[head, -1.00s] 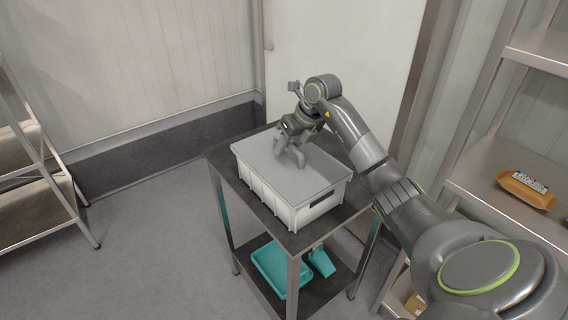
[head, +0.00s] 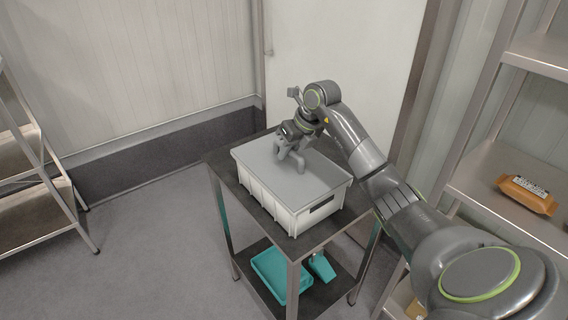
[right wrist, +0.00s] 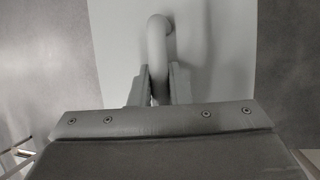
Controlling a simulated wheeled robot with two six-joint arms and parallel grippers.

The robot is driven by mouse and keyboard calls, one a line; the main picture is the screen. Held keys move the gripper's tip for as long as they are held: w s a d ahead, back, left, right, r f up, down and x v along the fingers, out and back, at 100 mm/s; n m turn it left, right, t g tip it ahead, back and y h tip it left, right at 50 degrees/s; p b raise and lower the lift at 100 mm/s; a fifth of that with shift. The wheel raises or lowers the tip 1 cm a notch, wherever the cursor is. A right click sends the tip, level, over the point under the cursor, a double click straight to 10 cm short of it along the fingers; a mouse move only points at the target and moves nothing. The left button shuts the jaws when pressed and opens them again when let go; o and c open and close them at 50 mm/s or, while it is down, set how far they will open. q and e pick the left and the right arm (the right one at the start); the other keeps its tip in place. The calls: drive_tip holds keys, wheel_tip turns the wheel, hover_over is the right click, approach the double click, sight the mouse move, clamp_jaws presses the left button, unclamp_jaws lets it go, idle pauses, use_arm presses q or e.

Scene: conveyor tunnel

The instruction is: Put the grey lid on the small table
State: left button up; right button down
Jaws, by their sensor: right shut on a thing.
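The grey lid (head: 315,178) lies on top of a white ribbed crate (head: 270,202). The crate stands on the small table (head: 228,172), which has a dark top and metal legs. My right gripper (head: 290,158) is over the lid with its fingers down at the lid's handle. In the right wrist view the two fingers (right wrist: 160,84) are shut around the curved handle of the lid (right wrist: 157,40). The fingers hide part of the handle. My left gripper is in neither view.
A teal tray (head: 268,272) and another teal item (head: 322,266) lie on the table's lower shelf. A metal rack (head: 30,215) stands at the left. A shelf at the right (head: 500,205) holds an orange packet (head: 527,194). Little of the table top is bare around the crate.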

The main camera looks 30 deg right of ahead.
drive_tip(key=shift+r, duration=0.2)
drive_tip(key=shift+r+p, duration=0.8)
drive_tip(key=shift+r, duration=0.55)
drive_tip(key=shift+r+p, duration=0.4)
drive_tip(key=shift+r, duration=0.35)
